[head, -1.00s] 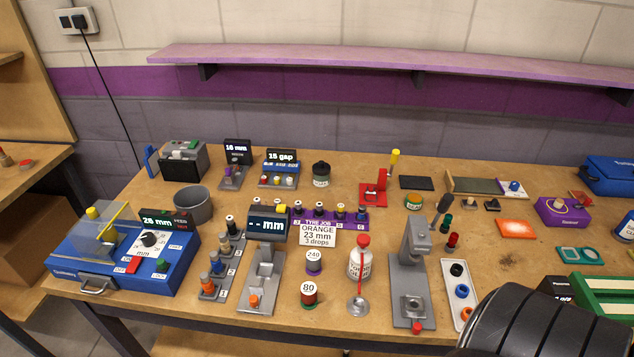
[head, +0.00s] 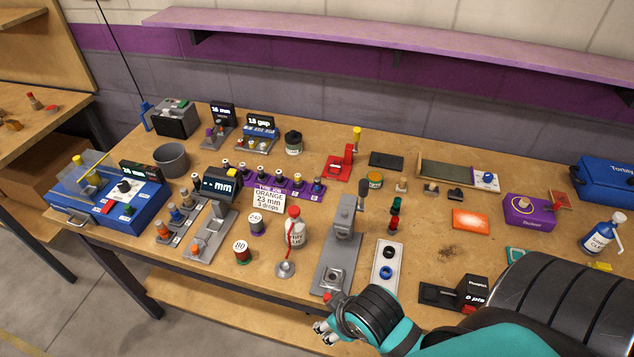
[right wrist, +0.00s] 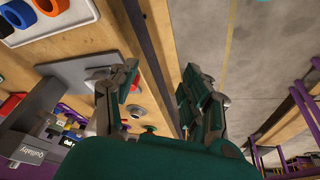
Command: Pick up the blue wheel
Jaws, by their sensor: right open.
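The blue wheel (head: 386,272) lies in a pale tray (head: 377,287) near the front of the table, below a black wheel (head: 390,252). In the right wrist view, a blue wheel (right wrist: 14,28) shows at the upper left corner, beside an orange wheel (right wrist: 50,5). My right gripper (head: 324,331) is at the table's front edge, to the left of and nearer than the tray, apart from the blue wheel. In the right wrist view its fingers (right wrist: 160,95) are spread and empty, over the table edge and floor. My left gripper is not in view.
A grey press (head: 338,245) stands just left of the tray, close to my right gripper. A white glue bottle (head: 295,228) stands further left. A black box (head: 472,291) lies right of the tray. Bare table lies around a dark smudge (head: 452,252).

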